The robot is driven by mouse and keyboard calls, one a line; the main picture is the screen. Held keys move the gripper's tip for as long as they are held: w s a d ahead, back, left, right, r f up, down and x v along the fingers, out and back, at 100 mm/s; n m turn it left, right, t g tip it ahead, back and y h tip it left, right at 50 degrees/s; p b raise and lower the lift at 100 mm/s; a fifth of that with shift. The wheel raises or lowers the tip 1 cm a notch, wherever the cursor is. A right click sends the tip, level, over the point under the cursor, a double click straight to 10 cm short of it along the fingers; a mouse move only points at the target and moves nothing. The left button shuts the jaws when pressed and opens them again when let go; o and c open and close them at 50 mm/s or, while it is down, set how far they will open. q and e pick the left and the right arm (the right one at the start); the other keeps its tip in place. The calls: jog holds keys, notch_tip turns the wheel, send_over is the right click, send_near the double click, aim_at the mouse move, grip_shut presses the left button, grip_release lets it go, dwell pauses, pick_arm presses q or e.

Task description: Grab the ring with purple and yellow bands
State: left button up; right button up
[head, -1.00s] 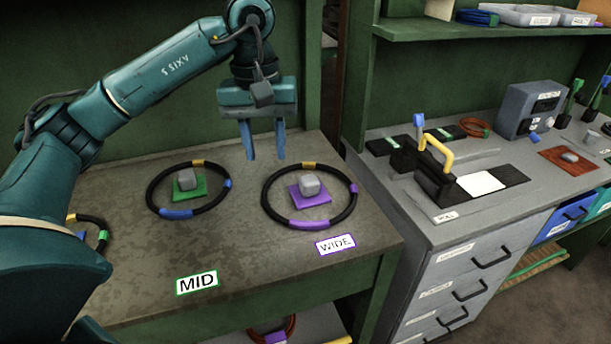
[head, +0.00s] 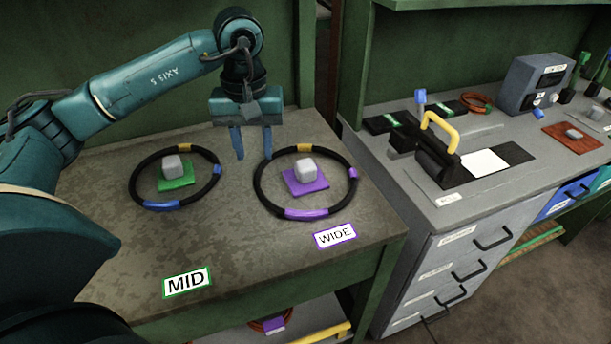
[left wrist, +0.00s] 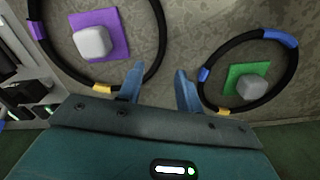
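The black ring with purple and yellow bands (head: 262,202) lies flat on the table around a purple square (head: 316,182) with a grey block (head: 305,169) on it. Its yellow band is at the far side, purple bands at the front and right. My left gripper (head: 253,143) points down with its fingers apart and empty, near the ring's far left edge. In the left wrist view the ring (left wrist: 163,40) is at the upper left, and its yellow band is just left of the fingers (left wrist: 158,85). My right gripper is not in view.
A second black ring (head: 133,188) with blue and yellow bands lies left around a green square (head: 178,184) and grey block. MID (head: 188,282) and WIDE (head: 335,236) labels lie in front. A grey bench (head: 400,182) with a yellow-handled tool stands right.

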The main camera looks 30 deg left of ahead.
aim_at(256, 175)
pick_arm(q)
jog(key=f, duration=0.2)
jog(key=s+f, duration=0.1)
jog(key=shift+d+f+p, duration=0.15)
jog(key=shift+f+p, duration=0.2)
jog(key=shift+p, duration=0.05)
jog(key=shift+w+f, duration=0.1)
jog(key=shift+f, duration=0.5)
jog(key=shift+c, duration=0.4)
grip_shut()
